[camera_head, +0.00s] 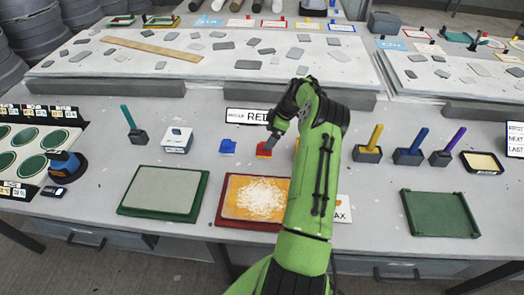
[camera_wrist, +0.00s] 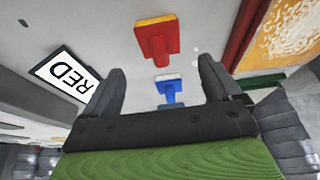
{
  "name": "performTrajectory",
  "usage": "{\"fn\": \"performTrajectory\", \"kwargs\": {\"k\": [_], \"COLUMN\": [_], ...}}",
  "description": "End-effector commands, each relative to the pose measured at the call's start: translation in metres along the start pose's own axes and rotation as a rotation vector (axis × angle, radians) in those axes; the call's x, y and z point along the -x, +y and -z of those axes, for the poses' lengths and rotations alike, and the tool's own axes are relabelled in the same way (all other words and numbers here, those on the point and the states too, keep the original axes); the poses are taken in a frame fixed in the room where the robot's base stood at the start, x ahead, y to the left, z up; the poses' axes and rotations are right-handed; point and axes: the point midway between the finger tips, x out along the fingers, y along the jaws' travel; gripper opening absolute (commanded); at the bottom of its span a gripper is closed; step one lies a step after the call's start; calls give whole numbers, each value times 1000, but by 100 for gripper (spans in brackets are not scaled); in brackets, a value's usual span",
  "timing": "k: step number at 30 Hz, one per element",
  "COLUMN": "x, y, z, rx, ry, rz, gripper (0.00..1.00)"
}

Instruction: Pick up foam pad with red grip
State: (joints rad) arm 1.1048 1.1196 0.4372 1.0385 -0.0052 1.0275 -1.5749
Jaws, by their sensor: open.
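The foam pad with the red grip (camera_head: 264,150) lies on the grey bench in front of the RED sign. In the wrist view the same red-gripped pad (camera_wrist: 157,38) shows a red block handle on a flat pad with a yellowish edge. It lies beyond the fingertips, roughly between them in line, with clear space around it. My gripper (camera_wrist: 158,75) is open and empty. In the head view my gripper (camera_head: 276,132) hangs just above and to the right of the red grip, close to it. Whether they touch is unclear there.
A blue-gripped pad (camera_head: 228,147) sits just left of the red one. The RED sign (camera_head: 248,116) stands behind. A red tray with an orange mould (camera_head: 228,205) is in front, and a green tray (camera_head: 165,192) lies at left. Holders with coloured handles (camera_head: 369,148) stand at right.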

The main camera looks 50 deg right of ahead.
Motion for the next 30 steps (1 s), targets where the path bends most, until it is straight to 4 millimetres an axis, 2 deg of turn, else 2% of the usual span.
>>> {"fn": "performTrajectory", "kwargs": {"k": [1,7,13,21,30], "x": [-11,-35,-71,-76,-76], "y": [0,-1,-1,-1,-1], "z": [0,1,2,1,1], "rx": [1,0,0,-1,-1], "ry": [1,0,1,0,0], "rz": [3,2,1,0,0], "gripper": [92,92,92,92,46]}}
